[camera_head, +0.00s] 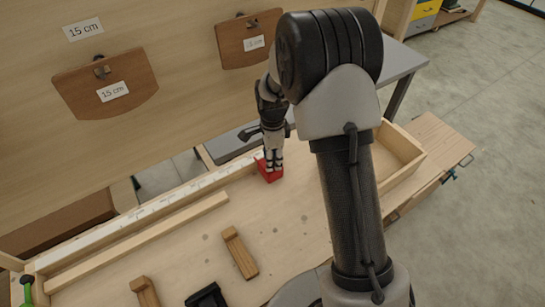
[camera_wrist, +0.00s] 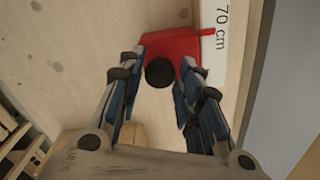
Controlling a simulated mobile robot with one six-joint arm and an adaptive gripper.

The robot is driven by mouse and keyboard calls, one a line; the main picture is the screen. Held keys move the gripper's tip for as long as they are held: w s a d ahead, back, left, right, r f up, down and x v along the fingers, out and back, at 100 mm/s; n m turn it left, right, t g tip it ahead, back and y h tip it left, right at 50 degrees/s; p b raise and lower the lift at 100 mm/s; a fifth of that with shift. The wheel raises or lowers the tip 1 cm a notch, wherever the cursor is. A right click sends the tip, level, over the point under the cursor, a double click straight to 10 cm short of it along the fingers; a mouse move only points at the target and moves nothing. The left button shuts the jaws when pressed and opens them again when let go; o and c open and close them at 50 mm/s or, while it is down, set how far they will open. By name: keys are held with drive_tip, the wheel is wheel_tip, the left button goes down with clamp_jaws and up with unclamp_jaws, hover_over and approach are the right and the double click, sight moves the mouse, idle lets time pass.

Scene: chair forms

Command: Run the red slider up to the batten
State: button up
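The red slider (camera_head: 270,173) sits on the pale bench board beside the white scale strip at the back. In the wrist view it is a red block (camera_wrist: 183,46) with a round black knob (camera_wrist: 160,73). My gripper (camera_head: 270,163) is lowered onto it, and its two fingers (camera_wrist: 162,68) straddle the knob. Whether the fingers press on the knob is unclear. A long pale wooden strip, probably the batten (camera_head: 137,243), lies along the scale to the slider's left, with a gap between its near end and the slider in the head view.
The white scale strip (camera_head: 150,208) runs along the back edge; a "70 cm" label (camera_wrist: 223,28) is beside the slider. Wooden blocks (camera_head: 240,253) (camera_head: 146,291) and a black item (camera_head: 207,297) lie in front. A wooden tray (camera_head: 402,157) stands right. Hanging boards (camera_head: 105,86) are behind.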

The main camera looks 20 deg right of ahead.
clamp_jaws()
idle(0.3)
drive_tip(key=s+a, duration=0.4)
drive_tip(key=a, duration=0.9)
drive_tip(key=shift+p, duration=0.35)
drive_tip(key=shift+s, duration=0.1)
drive_tip(key=shift+o, duration=2.4)
unclamp_jaws()
drive_tip(key=shift+d, duration=0.1)
drive_tip(key=shift+r, duration=0.1)
